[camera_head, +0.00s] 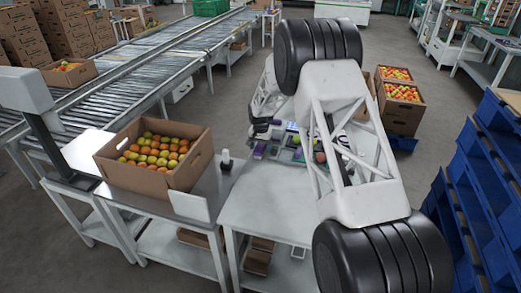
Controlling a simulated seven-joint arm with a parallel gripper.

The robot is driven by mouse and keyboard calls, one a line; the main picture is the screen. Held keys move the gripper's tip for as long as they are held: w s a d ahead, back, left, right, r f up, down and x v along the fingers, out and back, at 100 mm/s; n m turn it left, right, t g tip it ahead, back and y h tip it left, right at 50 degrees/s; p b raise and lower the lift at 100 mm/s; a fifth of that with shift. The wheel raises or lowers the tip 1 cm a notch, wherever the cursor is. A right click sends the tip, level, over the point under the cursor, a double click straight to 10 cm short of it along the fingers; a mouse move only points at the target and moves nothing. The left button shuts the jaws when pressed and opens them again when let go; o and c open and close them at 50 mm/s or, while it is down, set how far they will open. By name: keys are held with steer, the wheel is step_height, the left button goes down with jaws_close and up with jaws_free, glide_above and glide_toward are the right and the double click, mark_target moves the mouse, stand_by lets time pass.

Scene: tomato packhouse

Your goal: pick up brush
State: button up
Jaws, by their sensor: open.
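My gripper (263,129) is partly in view at the far left end of the white table, past my large white arm. It is small and dark here, with its jaws open, over or beside a cluster of small items (283,152). I cannot make out a brush among these items; they are too small, and my arm covers part of the table. I see no object held in the jaws.
A cardboard box of tomatoes (187,176) stands on the steel table at left, beside a small white-topped object (226,156). A roller conveyor (150,62) runs behind. Blue pallets (480,190) stand at right. The white table's front (265,215) is clear.

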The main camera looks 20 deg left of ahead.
mark_target(260, 145)
steer(key=shift+c, duration=0.4)
steer(key=c, duration=0.9)
steer(key=shift+r, duration=0.15)
steer(key=shift+c, duration=0.2)
steer(key=shift+r, duration=0.75)
step_height(260, 145, up, 2)
steer(key=shift+r, duration=0.1)
steer(key=s+d, duration=0.2)
steer(key=s, duration=0.2)
steer(key=s+d, duration=0.3)
steer(key=s, duration=0.2)
steer(key=s+d+r, duration=0.1)
steer(key=s+d, duration=0.1)
steer(key=s, duration=0.3)
steer(key=shift+s+d, duration=0.15)
